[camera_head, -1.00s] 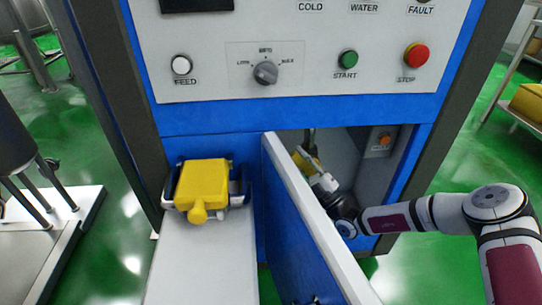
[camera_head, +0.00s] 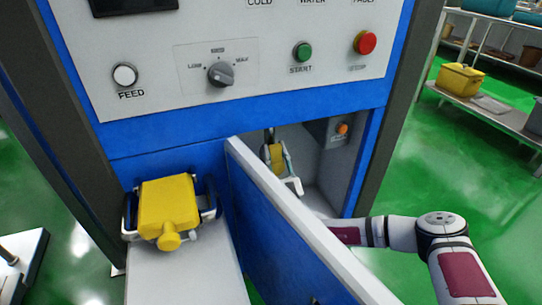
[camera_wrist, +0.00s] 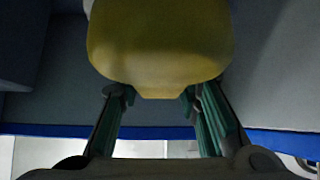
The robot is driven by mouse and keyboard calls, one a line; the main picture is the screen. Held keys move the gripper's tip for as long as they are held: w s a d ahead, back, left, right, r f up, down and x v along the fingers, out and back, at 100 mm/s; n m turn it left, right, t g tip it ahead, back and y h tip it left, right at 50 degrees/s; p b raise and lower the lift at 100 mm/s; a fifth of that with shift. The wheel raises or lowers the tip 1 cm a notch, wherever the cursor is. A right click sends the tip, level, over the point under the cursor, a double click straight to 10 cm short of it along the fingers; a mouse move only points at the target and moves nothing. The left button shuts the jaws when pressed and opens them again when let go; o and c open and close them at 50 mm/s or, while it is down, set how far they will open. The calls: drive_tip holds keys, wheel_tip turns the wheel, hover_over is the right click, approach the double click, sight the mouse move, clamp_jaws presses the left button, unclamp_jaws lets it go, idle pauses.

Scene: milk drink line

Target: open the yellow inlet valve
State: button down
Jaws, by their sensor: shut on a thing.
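The yellow inlet valve handle (camera_head: 274,154) is inside the open cabinet bay, below a dark vertical stem. My gripper (camera_head: 279,158) reaches into the bay from below right, with its fingers at the sides of the handle. In the wrist view the handle (camera_wrist: 158,45) is a broad yellow paddle filling the upper middle. My gripper (camera_wrist: 152,97) is shut on its lower, narrower end, with one green-lined finger on each side. The valve body behind the handle is hidden. The open blue door hides part of my wrist.
The open door (camera_head: 270,235) with its white edge stands left of my arm. A yellow box-shaped part (camera_head: 170,205) sits on a white ledge (camera_head: 185,280) further left. The panel above has a start button (camera_head: 302,52) and a stop button (camera_head: 366,42). An orange button (camera_head: 342,128) is inside the bay.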

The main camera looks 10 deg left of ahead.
drive_tip(key=shift+w+d+m+t+h, duration=0.15)
drive_tip(key=shift+m+t+h, duration=0.15)
drive_tip(key=shift+m+h, duration=0.25)
drive_tip(key=shift+w+d+m+t+h, duration=0.15)
drive_tip(key=shift+m+t+h, duration=0.15)
drive_tip(key=shift+m+h, duration=0.2)
drive_tip(key=c, duration=1.2)
unclamp_jaws()
drive_tip(key=shift+s, duration=0.1)
drive_tip(key=shift+o, duration=0.2)
drive_tip(key=shift+s+f, duration=0.1)
drive_tip(key=v, duration=1.1)
drive_tip(key=shift+s+d+f, duration=0.15)
drive_tip(key=shift+s+f, duration=0.05)
drive_tip(key=shift+f, duration=0.15)
